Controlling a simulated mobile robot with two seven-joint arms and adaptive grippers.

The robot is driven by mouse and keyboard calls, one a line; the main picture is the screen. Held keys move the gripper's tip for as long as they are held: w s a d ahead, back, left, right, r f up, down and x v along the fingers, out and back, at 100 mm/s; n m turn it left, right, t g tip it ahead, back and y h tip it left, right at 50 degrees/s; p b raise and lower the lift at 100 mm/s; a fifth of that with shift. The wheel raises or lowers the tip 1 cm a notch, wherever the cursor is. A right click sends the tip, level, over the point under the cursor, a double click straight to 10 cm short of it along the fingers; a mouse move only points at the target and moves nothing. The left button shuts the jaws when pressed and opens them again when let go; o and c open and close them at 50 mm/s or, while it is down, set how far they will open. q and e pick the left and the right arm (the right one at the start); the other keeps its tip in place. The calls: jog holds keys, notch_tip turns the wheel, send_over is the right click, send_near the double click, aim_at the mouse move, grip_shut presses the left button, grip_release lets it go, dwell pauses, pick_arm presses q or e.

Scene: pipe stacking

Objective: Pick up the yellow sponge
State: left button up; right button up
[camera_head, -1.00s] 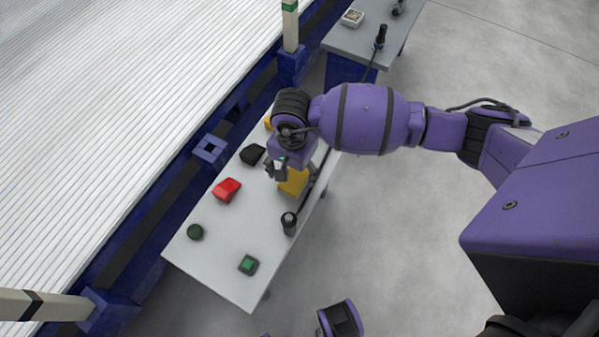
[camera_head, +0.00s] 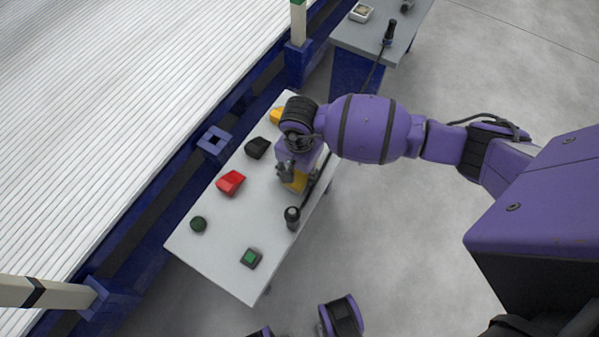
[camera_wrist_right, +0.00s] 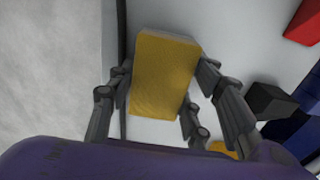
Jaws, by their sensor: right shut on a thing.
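The yellow sponge (camera_head: 296,182) is a yellow block on the right edge side of the white table (camera_head: 210,250), partly hidden under my right gripper (camera_head: 290,172) in the head view. In the right wrist view the sponge (camera_wrist_right: 162,75) sits between the fingers of my right gripper (camera_wrist_right: 160,95), which are shut on its two sides. I cannot tell whether the sponge is touching the table. My left gripper is not in view; a purple and black part of me shows at the bottom edge.
A red block (camera_head: 230,183), a black block (camera_head: 258,148), a dark green round thing (camera_head: 198,224), a green-topped grey box (camera_head: 250,257) and a black upright tool (camera_head: 292,216) are on the table. Another yellow thing (camera_head: 276,115) is at its far end. A grey table (camera_head: 365,38) stands behind.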

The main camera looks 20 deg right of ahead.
notch_tip(320, 180, up, 10)
jog(key=shift+r+p, duration=0.1)
jog(key=shift+p, duration=0.5)
